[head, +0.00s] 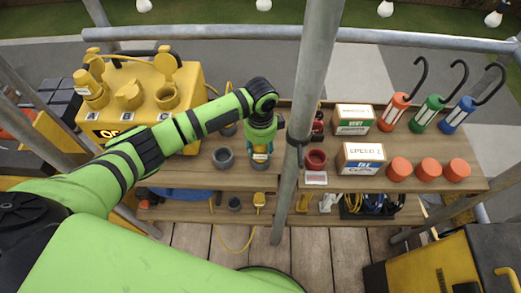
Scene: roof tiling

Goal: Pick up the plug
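A yellow plug (259,199) with a yellow cable shows on the lower shelf, just below the front edge of the upper shelf. Its cable hangs down in front of the planks. My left gripper (260,158) points down at the upper shelf, behind and above this plug and apart from it in the picture. The gripper is small and seen from above, so its fingers and anything between them cannot be made out. My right gripper is not in view.
A yellow power box (150,97) with round sockets stands left. A grey upright pole (305,90) stands just right of my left gripper. The wooden shelf (210,180) bears grey and red cups, two boxes, orange-red cylinders and hooked lamps. A yellow case (435,265) stands lower right.

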